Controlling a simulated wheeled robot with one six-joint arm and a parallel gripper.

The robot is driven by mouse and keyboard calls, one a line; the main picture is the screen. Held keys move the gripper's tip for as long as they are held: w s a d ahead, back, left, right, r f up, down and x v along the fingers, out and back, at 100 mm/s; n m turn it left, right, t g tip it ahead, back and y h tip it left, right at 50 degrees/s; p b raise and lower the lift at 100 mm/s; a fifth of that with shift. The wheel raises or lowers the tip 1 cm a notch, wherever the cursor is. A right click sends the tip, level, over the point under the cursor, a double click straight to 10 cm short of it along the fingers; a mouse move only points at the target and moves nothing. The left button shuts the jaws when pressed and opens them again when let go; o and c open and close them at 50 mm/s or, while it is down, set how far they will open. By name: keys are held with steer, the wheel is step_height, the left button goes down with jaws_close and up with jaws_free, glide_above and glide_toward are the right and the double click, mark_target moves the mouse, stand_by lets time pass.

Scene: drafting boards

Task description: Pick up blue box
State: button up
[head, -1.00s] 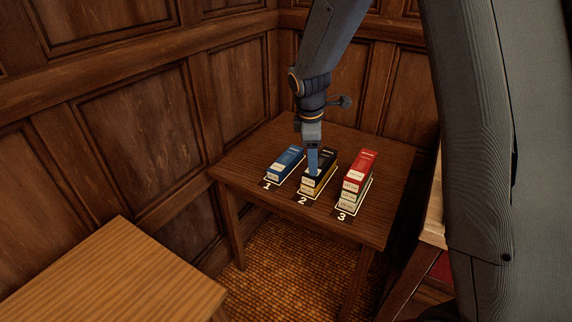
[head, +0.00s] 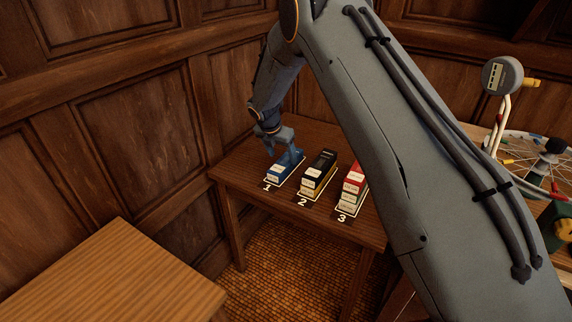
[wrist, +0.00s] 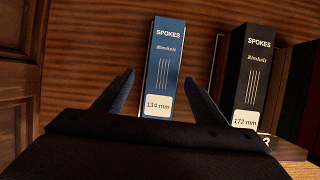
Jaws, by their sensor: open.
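The blue box (head: 281,171) lies on the dark wooden table at the spot marked 1. In the wrist view the blue box (wrist: 163,62) reads "SPOKES" and "134 mm". My gripper (head: 284,160) is over it in the head view and hides part of it. In the wrist view the open fingers of my gripper (wrist: 155,82) stand on either side of the box's near end, with gaps visible. I cannot tell how far the fingertips are above the table.
A black box (head: 320,168), marked 2, stands close to the right, labelled "172 mm" in the wrist view (wrist: 251,75). A red box (head: 354,180) at 3 is partly hidden by my arm. Panelled walls (head: 150,110) stand behind and left.

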mark_target(286, 160)
steer(key=x, duration=0.2)
steer(key=p+x, duration=0.1)
steer(key=x, duration=0.1)
steer(key=shift+d+r+p, duration=0.15)
steer(key=shift+d+p, duration=0.15)
steer(key=shift+d, duration=0.05)
steer(key=shift+w+d+f, duration=0.1)
steer(key=shift+w+f, duration=0.15)
steer(key=shift+f, duration=0.25)
steer(key=shift+c, duration=0.2)
steer(key=c, duration=1.3)
